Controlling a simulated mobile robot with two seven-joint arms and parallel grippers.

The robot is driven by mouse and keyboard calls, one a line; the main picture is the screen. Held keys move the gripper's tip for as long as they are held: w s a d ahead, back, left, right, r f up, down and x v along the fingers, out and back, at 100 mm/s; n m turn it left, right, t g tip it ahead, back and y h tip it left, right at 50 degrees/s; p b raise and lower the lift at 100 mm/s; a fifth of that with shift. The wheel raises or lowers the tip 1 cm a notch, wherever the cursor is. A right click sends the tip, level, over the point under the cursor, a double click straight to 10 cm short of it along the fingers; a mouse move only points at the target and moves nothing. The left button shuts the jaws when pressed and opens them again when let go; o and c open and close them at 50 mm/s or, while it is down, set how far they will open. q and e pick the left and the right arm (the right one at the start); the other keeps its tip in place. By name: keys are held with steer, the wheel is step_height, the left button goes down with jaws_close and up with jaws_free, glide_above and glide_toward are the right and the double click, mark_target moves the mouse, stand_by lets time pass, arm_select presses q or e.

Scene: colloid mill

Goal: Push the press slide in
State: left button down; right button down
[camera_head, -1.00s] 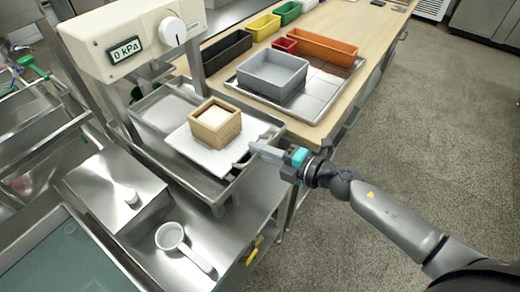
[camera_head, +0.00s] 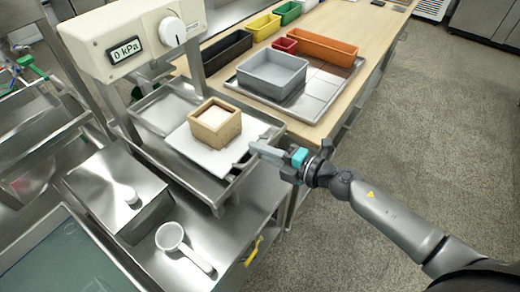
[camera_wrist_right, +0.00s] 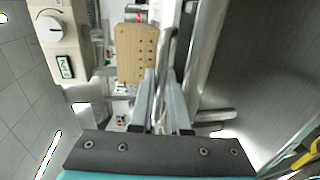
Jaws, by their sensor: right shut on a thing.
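The press slide (camera_head: 205,188) is a shallow metal tray sticking out to the right from under the press. A white cloth (camera_head: 197,153) lies on it, with a square wooden mould (camera_head: 214,127) filled with something white on top. My right gripper (camera_head: 256,149) is at the slide's outer right edge, shut on what looks like its handle bar. In the right wrist view the two fingers (camera_wrist_right: 159,85) close around this bar (camera_wrist_right: 166,48), and the wooden mould (camera_wrist_right: 137,52) shows just beyond. The fingertips' exact contact is partly hidden. My left gripper is not in view.
The press head (camera_head: 130,36) has a dial and a display reading 0 kPa. A grey bin (camera_head: 272,80) stands on a tray on the wooden table behind. A white ladle (camera_head: 171,238) and a metal box (camera_head: 113,190) are on the lower steel counter. The floor at right is clear.

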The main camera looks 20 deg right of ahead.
mark_target(231, 134)
steer(key=shift+w+a+r, duration=0.1)
steer(key=shift+w+a, duration=0.2)
steer(key=shift+w, duration=0.1)
steer(key=x, duration=0.3)
steer(key=r+p+x, duration=0.1)
steer(key=x, duration=0.1)
steer(key=p+x, duration=0.1)
steer(key=x, duration=0.2)
steer(key=shift+w+a+r, duration=0.3)
steer(key=shift+w+r, duration=0.1)
steer(key=x, duration=0.3)
steer(key=r+b+x, duration=0.1)
steer(key=x, duration=0.5)
steer(key=shift+w+a+r+b, duration=0.1)
steer(key=shift+w+r+b, duration=0.15)
steer(key=shift+r+b, duration=0.1)
steer(key=shift+w+a+f, duration=0.1)
steer(key=shift+w+a, duration=0.25)
steer(key=shift+w, duration=0.1)
steer(key=shift+r, duration=0.25)
